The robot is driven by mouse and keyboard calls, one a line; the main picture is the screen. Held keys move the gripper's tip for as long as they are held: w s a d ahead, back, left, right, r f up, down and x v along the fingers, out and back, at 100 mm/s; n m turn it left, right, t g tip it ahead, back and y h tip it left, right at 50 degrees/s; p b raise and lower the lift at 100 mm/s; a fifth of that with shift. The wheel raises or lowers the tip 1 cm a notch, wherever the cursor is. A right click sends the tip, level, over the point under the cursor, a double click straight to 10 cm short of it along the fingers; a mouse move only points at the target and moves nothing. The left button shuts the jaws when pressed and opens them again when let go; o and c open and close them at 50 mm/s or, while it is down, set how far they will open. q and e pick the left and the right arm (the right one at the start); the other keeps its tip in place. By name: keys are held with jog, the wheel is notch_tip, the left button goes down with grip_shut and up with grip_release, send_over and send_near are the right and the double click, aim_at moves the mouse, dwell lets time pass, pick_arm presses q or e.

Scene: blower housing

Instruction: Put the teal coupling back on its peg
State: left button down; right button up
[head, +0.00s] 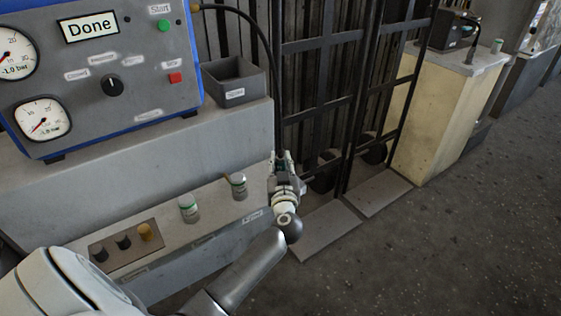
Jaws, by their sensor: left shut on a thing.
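My left gripper (284,161) is at the middle of the head view, beyond the right end of the grey ledge and in front of the dark barred frame. It is shut on a small dark greenish piece, which looks like the teal coupling (283,163); the fingers hide most of it. On the ledge, a brown plate (126,262) carries two dark short posts (100,252) (123,240) and a brass-coloured one (146,231). I cannot tell which peg belongs to the coupling. My right gripper is not in view.
Two pale cylinders with green bands (189,208) (238,187) stand on the ledge (214,210). A blue-framed panel (100,85) reading "Done" and a dark open bin (233,82) are above. A cream cabinet (440,115) stands at right. The floor at right is clear.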

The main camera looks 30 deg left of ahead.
pick_arm(q)
jog(key=c, duration=1.1)
grip_release()
jog(key=shift+f, duration=0.1)
jog(key=v, duration=1.2)
jog(key=shift+d, duration=0.1)
